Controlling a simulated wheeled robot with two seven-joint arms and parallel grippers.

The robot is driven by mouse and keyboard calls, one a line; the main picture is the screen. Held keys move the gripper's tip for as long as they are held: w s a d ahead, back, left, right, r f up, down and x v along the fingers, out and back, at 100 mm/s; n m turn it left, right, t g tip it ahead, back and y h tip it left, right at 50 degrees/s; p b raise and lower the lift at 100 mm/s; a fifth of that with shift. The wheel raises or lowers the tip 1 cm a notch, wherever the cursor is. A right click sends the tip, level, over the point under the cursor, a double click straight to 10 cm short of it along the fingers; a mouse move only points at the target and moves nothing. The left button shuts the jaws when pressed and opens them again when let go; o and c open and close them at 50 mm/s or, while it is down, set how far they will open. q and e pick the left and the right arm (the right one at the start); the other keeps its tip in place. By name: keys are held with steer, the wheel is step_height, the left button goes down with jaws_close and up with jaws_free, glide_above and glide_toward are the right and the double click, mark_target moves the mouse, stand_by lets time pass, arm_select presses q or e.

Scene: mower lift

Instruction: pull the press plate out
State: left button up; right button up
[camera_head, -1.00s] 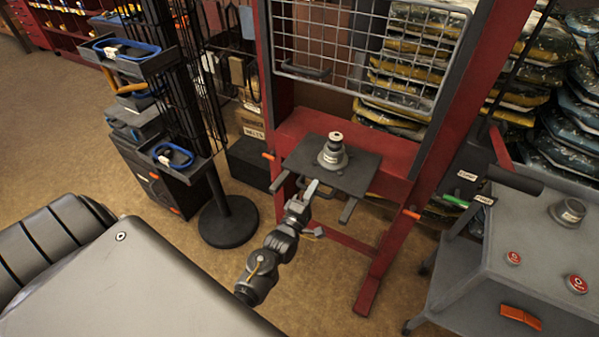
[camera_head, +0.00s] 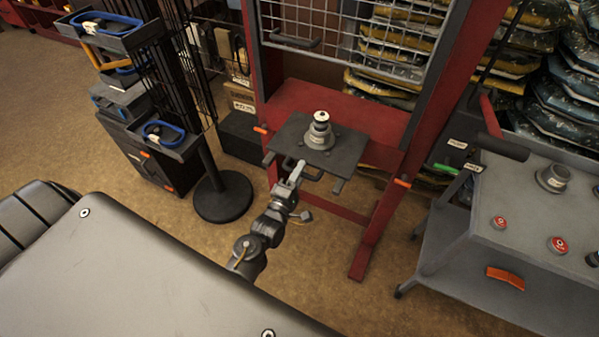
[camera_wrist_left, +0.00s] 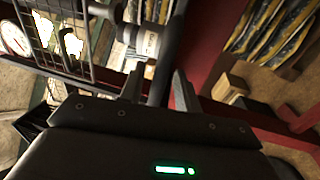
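The press plate (camera_head: 346,154) is a dark grey slab on the red press frame, with a stepped grey part (camera_head: 318,138) standing on it. A dark bar handle (camera_head: 312,175) sits at its front edge. My left gripper (camera_head: 297,173) is at this handle, reaching up from below. In the left wrist view its two fingers (camera_wrist_left: 158,88) stand on either side of a dark bar (camera_wrist_left: 168,50), closed on it as far as I can see. The grey part with a white label (camera_wrist_left: 146,42) shows beyond. My right gripper is out of view.
The red press frame (camera_head: 376,225) has a wire mesh guard (camera_head: 335,35) above the plate. A grey cart (camera_head: 500,215) with red buttons stands at the right. A black rack stand (camera_head: 222,198) is at the left. Brown floor lies open before the press.

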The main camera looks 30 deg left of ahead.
arm_select(q)
steer(key=shift+s, duration=0.15)
steer(key=s+f+b, duration=0.2)
steer(key=s+b, duration=0.1)
steer(key=s, duration=0.7)
steer(key=shift+s, duration=0.2)
